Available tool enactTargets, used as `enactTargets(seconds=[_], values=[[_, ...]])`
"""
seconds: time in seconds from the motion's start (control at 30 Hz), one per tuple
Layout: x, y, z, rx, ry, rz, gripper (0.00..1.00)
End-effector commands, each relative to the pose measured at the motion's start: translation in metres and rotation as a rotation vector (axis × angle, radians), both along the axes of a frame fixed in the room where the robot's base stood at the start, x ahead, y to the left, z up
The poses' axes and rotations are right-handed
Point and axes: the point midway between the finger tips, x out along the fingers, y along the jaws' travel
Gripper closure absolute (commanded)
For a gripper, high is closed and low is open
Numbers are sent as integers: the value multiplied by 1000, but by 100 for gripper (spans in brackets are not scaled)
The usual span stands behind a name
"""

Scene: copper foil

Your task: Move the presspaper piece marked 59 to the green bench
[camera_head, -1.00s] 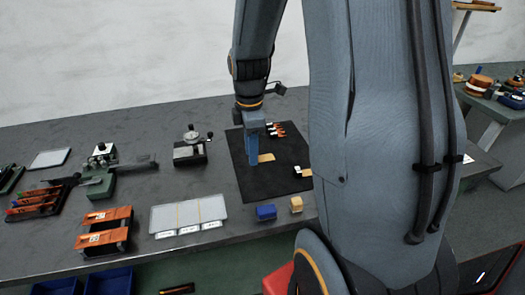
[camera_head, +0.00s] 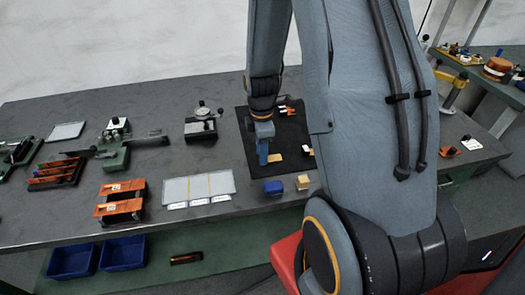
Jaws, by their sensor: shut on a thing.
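A small flat tan piece (camera_head: 276,157), which looks like the presspaper piece, shows just right of my fingertips over the black mat. Any number on it is too small to read. My gripper (camera_head: 263,160) points down, shut on this piece at its left end. Whether the piece touches the mat is hard to tell. The near workbench (camera_head: 60,215) has a dark grey top and a green panel and lower shelf beneath. Another bench (camera_head: 450,75) with a greenish-grey top stands at the upper right, partly cut off and partly behind my arm.
The black mat (camera_head: 247,140) also bears small orange-and-white items (camera_head: 287,107). A blue block (camera_head: 273,187) and a tan block (camera_head: 303,182) stand near the front edge. Left are clear-topped trays (camera_head: 200,186), orange holders (camera_head: 120,200) and a dial device (camera_head: 201,124). Blue bins (camera_head: 72,258) sit below.

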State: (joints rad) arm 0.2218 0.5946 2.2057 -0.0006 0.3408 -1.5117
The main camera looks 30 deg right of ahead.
Motion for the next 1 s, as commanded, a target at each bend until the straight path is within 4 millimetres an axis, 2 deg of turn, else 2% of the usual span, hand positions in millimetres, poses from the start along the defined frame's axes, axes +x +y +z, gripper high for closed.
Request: enactTargets(seconds=[0.3,0.33,0.43,0.77,1.0], values=[[0,0,-3,0,1,0,92],[0,0,-3,0,0,0,69],[0,0,-3,0,0,0,54],[0,0,0,0,0,0,54],[1,0,20,-1,-3,0,54]])
